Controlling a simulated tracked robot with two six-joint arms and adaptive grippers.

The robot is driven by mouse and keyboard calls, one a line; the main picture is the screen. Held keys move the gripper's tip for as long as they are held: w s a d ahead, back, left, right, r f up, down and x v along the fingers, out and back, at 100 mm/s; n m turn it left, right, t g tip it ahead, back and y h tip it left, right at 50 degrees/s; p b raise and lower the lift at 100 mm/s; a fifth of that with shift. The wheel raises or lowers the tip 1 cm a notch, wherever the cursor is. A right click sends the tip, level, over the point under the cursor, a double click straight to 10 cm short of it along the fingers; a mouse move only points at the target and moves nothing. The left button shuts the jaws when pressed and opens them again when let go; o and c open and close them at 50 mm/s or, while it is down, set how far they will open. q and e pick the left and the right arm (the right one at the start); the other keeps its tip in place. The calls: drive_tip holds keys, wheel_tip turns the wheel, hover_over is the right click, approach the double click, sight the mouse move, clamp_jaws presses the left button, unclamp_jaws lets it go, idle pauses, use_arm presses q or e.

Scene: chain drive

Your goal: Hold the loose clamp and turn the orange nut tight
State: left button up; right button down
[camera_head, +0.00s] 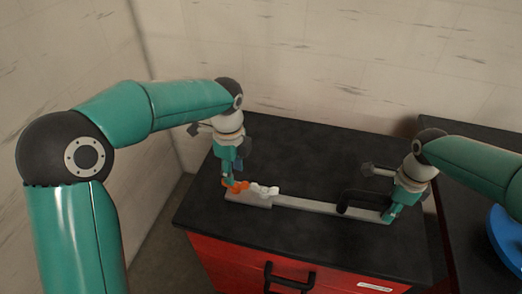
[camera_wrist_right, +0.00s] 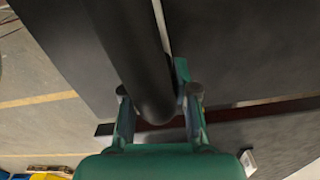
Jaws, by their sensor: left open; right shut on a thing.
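The clamp is a long grey bar (camera_head: 310,206) lying across the black top, with a black part (camera_head: 343,208) near its right end. White pieces (camera_head: 264,190) sit near its left end, beside the orange nut (camera_head: 239,186). My left gripper (camera_head: 228,180) is open, pointing down at the orange nut, with its fingertips close to it; contact is unclear. My right gripper (camera_head: 388,214) is shut at the right end of the clamp. In the right wrist view a thick black part (camera_wrist_right: 145,70) lies between its fingers (camera_wrist_right: 160,105); the exact contact is hidden.
The black top (camera_head: 310,150) belongs to a red cabinet (camera_head: 235,270) with a black handle (camera_head: 290,280) in front. Pale walls stand behind and at the left. A dark surface with a blue round object (camera_head: 507,238) is at the right. The back of the top is clear.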

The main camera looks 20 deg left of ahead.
use_arm(q)
wheel_tip(320, 180, up, 8)
drive_tip(key=shift+f, duration=0.1)
idle(0.4)
use_arm(e)
drive_tip(key=c, duration=0.8)
unclamp_jaws()
drive_tip(key=shift+r, duration=0.1)
